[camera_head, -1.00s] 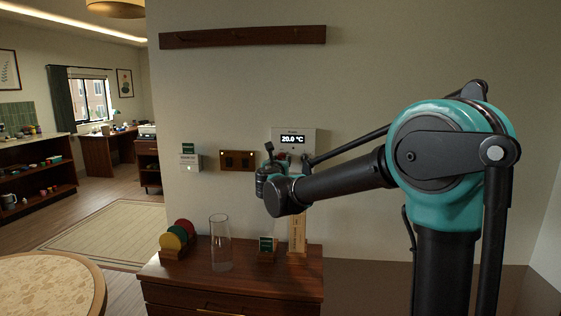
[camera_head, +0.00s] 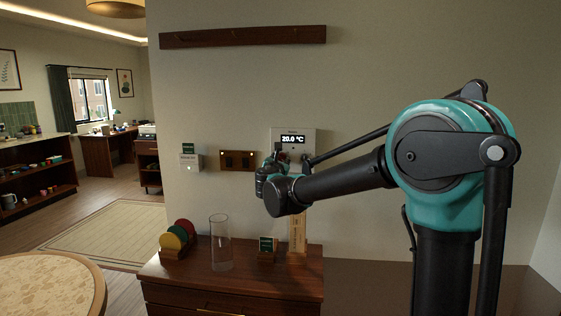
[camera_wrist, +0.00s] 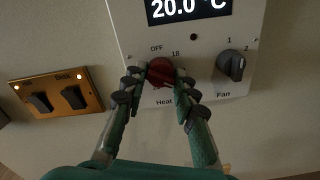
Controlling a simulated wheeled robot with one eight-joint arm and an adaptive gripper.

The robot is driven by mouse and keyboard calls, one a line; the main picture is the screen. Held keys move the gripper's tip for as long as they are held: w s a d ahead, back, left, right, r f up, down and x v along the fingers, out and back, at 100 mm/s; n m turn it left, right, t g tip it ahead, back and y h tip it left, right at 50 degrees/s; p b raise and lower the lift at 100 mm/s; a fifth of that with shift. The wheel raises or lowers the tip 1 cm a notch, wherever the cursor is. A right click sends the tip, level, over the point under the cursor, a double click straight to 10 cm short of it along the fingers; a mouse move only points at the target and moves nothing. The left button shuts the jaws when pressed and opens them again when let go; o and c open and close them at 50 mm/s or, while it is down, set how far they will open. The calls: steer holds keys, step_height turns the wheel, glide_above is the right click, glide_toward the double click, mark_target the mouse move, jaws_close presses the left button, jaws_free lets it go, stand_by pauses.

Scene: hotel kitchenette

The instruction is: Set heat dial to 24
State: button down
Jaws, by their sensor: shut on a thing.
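The thermostat panel (camera_head: 308,137) is on the wall, and its display (camera_head: 292,139) reads 20.0 °C. It also shows in the wrist view (camera_wrist: 222,72), partly cut off at the top. The red heat dial (camera_wrist: 160,72) is on the panel's left, above the "Heat" label, with "OFF" and "18" printed around it. My gripper (camera_wrist: 161,86) is shut on the heat dial, with one green finger on each side. The fingers hide the dial's sides and part of its scale. In the head view, my gripper (camera_head: 272,162) is in front of the panel's lower left and hides the dial.
A grey fan dial (camera_wrist: 232,65) is right of the heat dial on the same panel. A brass switch plate (camera_wrist: 57,95) with two dark switches is on the left. Below, a wooden cabinet (camera_head: 215,275) holds a clear glass (camera_head: 220,245) and coloured discs (camera_head: 178,236).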

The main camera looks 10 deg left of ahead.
steer(key=m, duration=0.4)
steer(key=shift+m, duration=0.3)
steer(key=m, duration=0.3)
steer(key=shift+m, duration=0.4)
steer(key=m, duration=0.3)
steer(key=shift+m, duration=2.1)
steer(key=c, duration=1.2)
jaws_free()
steer(key=shift+r, duration=0.1)
steer(key=shift+s, duration=0.15)
